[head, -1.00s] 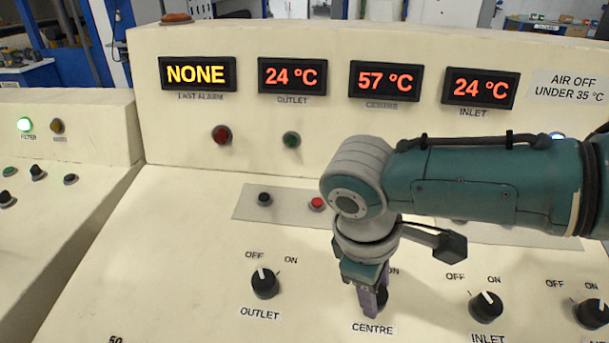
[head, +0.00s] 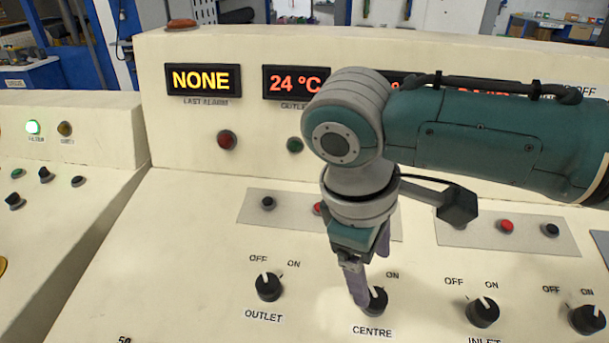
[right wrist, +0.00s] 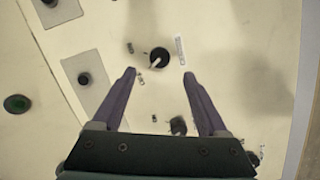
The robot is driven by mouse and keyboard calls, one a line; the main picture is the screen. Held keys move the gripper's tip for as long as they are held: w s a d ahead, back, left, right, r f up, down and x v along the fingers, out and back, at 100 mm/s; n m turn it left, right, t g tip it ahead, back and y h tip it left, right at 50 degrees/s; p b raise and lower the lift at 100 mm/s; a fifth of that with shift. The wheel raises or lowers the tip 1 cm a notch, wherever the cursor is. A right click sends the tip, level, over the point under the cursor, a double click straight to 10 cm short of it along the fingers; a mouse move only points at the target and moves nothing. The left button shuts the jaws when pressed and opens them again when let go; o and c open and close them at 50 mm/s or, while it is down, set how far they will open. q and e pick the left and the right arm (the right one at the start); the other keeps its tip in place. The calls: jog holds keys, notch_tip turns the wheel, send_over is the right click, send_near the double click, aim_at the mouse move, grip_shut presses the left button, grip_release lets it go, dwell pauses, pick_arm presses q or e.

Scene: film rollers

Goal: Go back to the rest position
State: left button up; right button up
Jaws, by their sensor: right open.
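My right gripper (head: 372,277) is open and empty. It points down in front of the black CENTRE knob (head: 378,302), which one purple finger partly covers; its pointer is hard to see. In the right wrist view, my two spread fingers (right wrist: 159,74) show with a black knob (right wrist: 160,57) just beyond their tips, and nothing is between them. My left gripper is not in view.
The sloped cream panel carries the OUTLET knob (head: 268,287), the INLET knob (head: 482,312) and another knob (head: 587,319) at right. Small buttons sit on grey plates (head: 478,232). My right arm covers much of the upright face and its displays. Space left of the OUTLET knob is clear.

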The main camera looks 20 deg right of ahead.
jog(key=shift+v, duration=1.1)
jog(key=s+a+f+t+y, duration=0.15)
jog(key=s+a+y, duration=0.25)
jog(key=s+a, duration=0.5)
jog(key=s+d+r+m+t, duration=0.2)
jog(key=s+d+r+m, duration=0.25)
jog(key=s+d, duration=0.35)
notch_tip(320, 180, up, 36)
jog(key=w+p, duration=0.1)
jog(key=p, duration=3.5)
jog(key=shift+d+f+m+h, duration=0.2)
jog(key=shift+d+m+h, duration=0.15)
jog(key=shift+m+h, duration=0.1)
